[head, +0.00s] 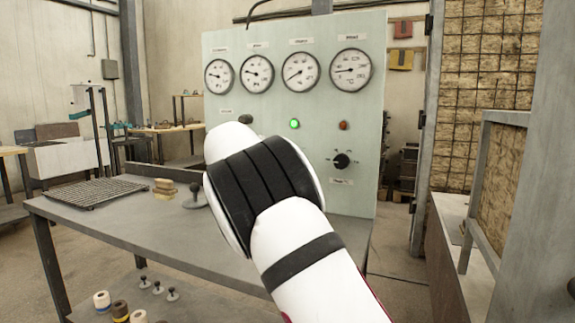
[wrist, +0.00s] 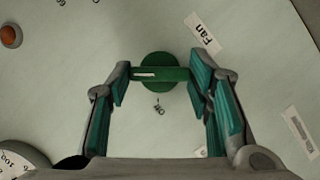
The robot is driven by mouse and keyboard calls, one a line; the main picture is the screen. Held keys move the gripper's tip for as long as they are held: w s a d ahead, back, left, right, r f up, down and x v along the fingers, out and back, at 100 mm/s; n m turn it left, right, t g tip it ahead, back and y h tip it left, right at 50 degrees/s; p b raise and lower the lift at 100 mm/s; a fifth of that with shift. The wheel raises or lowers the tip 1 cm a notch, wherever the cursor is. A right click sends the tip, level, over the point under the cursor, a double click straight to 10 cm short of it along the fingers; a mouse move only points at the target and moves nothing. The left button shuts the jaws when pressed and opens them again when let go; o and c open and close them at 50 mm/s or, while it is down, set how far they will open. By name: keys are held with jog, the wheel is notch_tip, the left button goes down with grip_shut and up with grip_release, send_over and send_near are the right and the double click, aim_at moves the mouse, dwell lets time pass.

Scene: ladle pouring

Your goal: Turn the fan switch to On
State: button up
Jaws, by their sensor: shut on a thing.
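The fan switch (wrist: 160,74) is a green round knob with a crossbar, in the middle of the wrist view. A white slot marks the left part of its bar, which lies crosswise in the picture. A tilted label reading Fan (wrist: 203,33) is beside it. My gripper (wrist: 160,80) has its two teal-padded fingers at either end of the bar, shut on the switch. A small dark mark (wrist: 158,106) below the knob is too small to read. In the head view my white arm hides the gripper and the switch.
The pale green panel (head: 362,105) carries several gauges, a lit green lamp (head: 294,124), a red lamp (head: 343,125) and a black knob (head: 341,160). A grey table (head: 130,222) stands in front, with a wire rack (head: 97,192) at left. A metal-framed wall stands right.

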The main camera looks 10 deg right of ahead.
jog(key=shift+m, duration=0.4)
jog(key=o, duration=1.1)
jog(key=shift+o, duration=0.2)
jog(key=v, duration=1.2)
jog(key=shift+d, duration=0.1)
